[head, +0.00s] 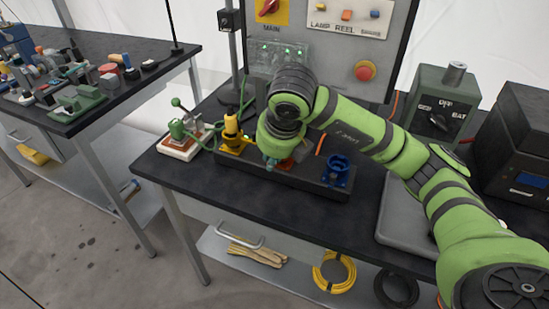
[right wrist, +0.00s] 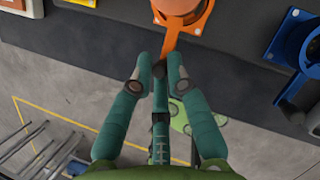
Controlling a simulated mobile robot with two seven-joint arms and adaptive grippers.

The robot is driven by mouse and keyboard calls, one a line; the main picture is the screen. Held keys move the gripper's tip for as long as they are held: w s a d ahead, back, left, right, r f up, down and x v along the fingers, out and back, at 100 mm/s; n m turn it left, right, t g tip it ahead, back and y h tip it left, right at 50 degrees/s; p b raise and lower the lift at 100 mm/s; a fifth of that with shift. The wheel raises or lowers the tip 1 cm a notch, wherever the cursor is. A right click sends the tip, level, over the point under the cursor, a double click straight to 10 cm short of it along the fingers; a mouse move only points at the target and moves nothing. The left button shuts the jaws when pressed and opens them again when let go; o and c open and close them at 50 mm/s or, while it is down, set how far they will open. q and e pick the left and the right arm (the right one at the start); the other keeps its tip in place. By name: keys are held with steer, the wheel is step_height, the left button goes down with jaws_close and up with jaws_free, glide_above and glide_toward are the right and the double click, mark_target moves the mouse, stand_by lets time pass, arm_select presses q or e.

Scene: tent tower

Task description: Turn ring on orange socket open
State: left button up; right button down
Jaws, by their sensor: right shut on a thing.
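The orange socket (right wrist: 180,8) is at the top of the right wrist view, and its orange ring lever (right wrist: 171,42) points down from it. In the head view the orange socket (head: 287,165) shows only in part behind my right arm. My right gripper (right wrist: 161,72) has its two teal fingers on either side of the lever's end and is shut on it. In the head view the gripper (head: 270,164) is at the front edge of the dark socket block. My left gripper is not in view.
A blue socket (head: 337,170) stands to the right on the same block (head: 305,186), and a yellow socket (head: 232,132) to the left. A green-levered device (head: 180,140) is farther left. The bench front is clear.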

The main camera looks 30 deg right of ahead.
steer(key=shift+w+d+r, duration=0.1)
steer(key=shift+w+r, duration=0.1)
steer(key=shift+r, duration=0.1)
steer(key=c, duration=1.3)
jaws_free()
steer(key=shift+o, duration=0.2)
steer(key=shift+f, duration=0.1)
steer(key=shift+f, duration=0.1)
steer(key=v, duration=1.2)
steer(key=shift+s, duration=0.1)
